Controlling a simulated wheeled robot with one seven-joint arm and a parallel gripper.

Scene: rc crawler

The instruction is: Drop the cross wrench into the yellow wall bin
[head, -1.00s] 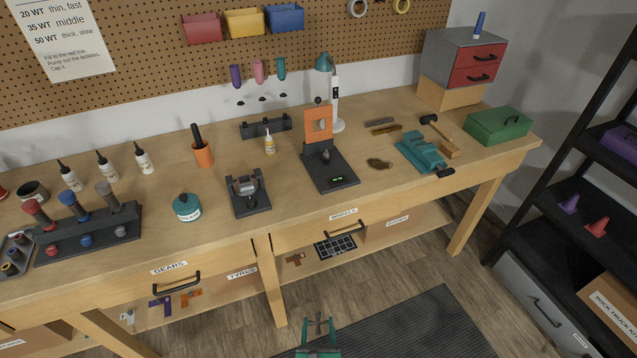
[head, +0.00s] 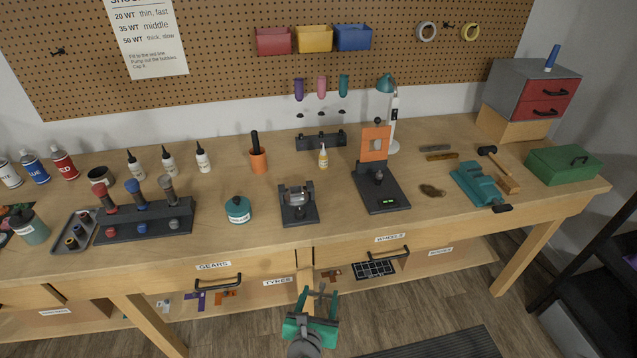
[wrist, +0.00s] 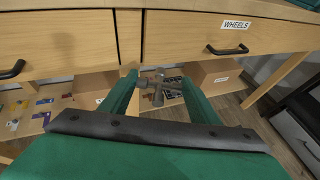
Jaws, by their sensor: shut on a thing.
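The yellow wall bin (head: 313,39) hangs on the pegboard between a red bin (head: 273,41) and a blue bin (head: 352,37). My gripper (head: 317,304) is low in front of the workbench, below and well apart from the bin. It is shut on the grey metal cross wrench (head: 320,296), whose arms stick out past the fingertips. In the wrist view the cross wrench (wrist: 158,88) shows between the green fingers, in front of the drawers. The inside of the yellow bin is hidden.
The workbench (head: 350,232) stands between my gripper and the pegboard. On it are a black stand with an orange plate (head: 375,144), a small grey device (head: 298,203), bottles and a desk lamp (head: 387,85). Drawer handles (head: 218,283) jut from its front edge.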

